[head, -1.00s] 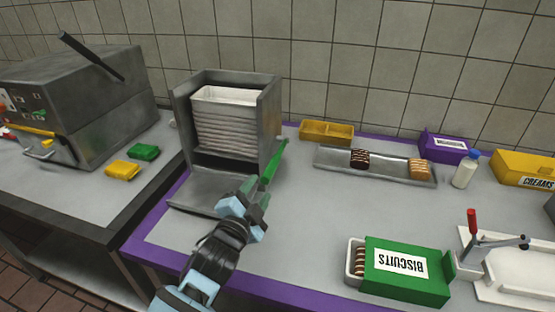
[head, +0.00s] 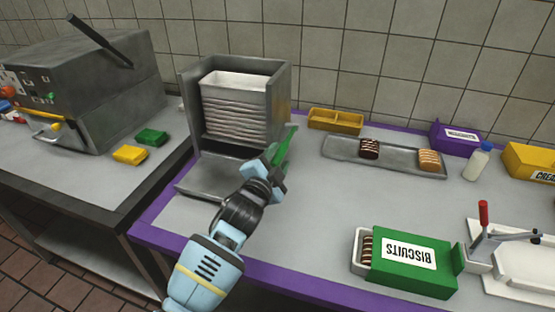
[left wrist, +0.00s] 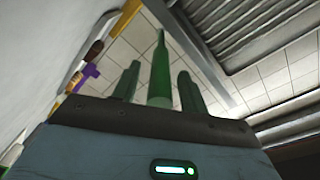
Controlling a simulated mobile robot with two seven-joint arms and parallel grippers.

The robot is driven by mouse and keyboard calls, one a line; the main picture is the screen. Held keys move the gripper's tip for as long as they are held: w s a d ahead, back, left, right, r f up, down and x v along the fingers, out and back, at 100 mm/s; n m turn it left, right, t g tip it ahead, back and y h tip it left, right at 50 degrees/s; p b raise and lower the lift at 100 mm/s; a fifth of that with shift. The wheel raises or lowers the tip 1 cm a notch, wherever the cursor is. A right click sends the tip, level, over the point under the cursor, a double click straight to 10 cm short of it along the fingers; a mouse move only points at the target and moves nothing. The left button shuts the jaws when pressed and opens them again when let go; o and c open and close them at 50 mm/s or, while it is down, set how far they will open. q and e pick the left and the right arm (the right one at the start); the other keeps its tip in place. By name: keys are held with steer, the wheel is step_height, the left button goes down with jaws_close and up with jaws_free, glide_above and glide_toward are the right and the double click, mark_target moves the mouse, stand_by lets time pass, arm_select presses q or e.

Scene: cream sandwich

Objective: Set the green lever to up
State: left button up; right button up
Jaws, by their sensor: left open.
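The green lever (head: 284,147) is on the right side of the grey dispenser (head: 190,100). It slants from its upper end at the dispenser's side down toward the front and my gripper. My left gripper (head: 272,168) is at the lower, near end of the lever. In the left wrist view the lever (left wrist: 160,72) stands between the two open fingers (left wrist: 158,88), with a gap visible on each side. The gripper hides the lever's near end in the head view. My right gripper is not in view.
A stack of white trays (head: 243,110) fills the dispenser. A yellow container (head: 336,120) and a metal tray (head: 398,158) with two biscuits are to the right. A green biscuits box (head: 415,275) and a red-handled press (head: 484,215) stand at front right. The counter between is clear.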

arm_select(q)
steer(key=shift+w, duration=0.15)
jaws_close()
steer(key=shift+w+r, duration=0.1)
steer(key=shift+r, duration=0.05)
